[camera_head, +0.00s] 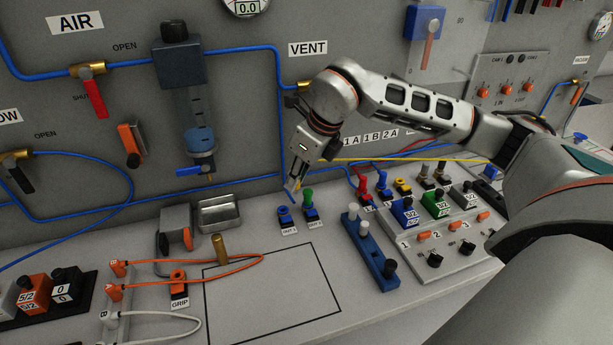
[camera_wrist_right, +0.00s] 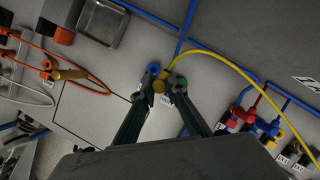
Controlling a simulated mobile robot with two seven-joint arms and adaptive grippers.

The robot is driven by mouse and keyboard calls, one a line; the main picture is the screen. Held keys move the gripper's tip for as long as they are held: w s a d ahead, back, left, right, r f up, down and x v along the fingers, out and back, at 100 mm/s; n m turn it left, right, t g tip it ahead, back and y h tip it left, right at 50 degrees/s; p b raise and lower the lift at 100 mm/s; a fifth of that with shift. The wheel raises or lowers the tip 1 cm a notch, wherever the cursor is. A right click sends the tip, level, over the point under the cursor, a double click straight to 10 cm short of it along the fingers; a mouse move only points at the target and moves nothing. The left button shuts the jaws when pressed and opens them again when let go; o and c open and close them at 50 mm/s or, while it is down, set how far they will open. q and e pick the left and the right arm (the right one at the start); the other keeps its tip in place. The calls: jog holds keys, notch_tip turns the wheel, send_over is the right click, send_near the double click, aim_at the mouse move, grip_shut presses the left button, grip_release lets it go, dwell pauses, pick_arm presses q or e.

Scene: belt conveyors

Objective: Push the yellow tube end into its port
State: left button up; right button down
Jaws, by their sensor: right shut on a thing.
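My right gripper (camera_head: 293,190) hangs over the bench near a blue fitting (camera_head: 284,214) and a green-topped fitting (camera_head: 308,200). In the right wrist view its fingers (camera_wrist_right: 159,92) are closed around the yellow tube end (camera_wrist_right: 159,86), which shows between the fingertips. The yellow tube (camera_wrist_right: 215,55) arcs from it to the right; in the head view the tube (camera_head: 420,160) runs rightward behind my arm. The blue fitting (camera_wrist_right: 153,68) and green fitting (camera_wrist_right: 182,80) are close to the fingertips. A yellow fitting (camera_head: 403,186) stands farther right. I cannot tell whether the tube end touches any port. My left gripper is not in view.
A blue bar with knobs (camera_head: 370,248) and a grey valve panel (camera_head: 445,240) lie right of the fittings. The outlined bench area (camera_head: 275,300) is mostly clear.

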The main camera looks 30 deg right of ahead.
jog(key=shift+w+a+f, duration=0.1)
jog(key=shift+w+a, duration=0.4)
jog(key=shift+a, duration=0.2)
jog(key=shift+w+a+f, duration=0.1)
jog(key=shift+w+a, duration=0.4)
jog(key=shift+a, duration=0.2)
jog(key=shift+f, duration=0.15)
jog(key=b, duration=0.3)
send_over(283, 212)
jog(key=shift+w+d+f, duration=0.15)
jog(key=shift+w+f, duration=0.05)
jog(key=shift+f, duration=0.85)
jog(key=shift+w+d+f, duration=0.15)
jog(key=shift+w+f, duration=0.05)
jog(key=shift+f, duration=0.8)
jog(key=shift+p, duration=0.35)
jog(key=shift+f, duration=0.45)
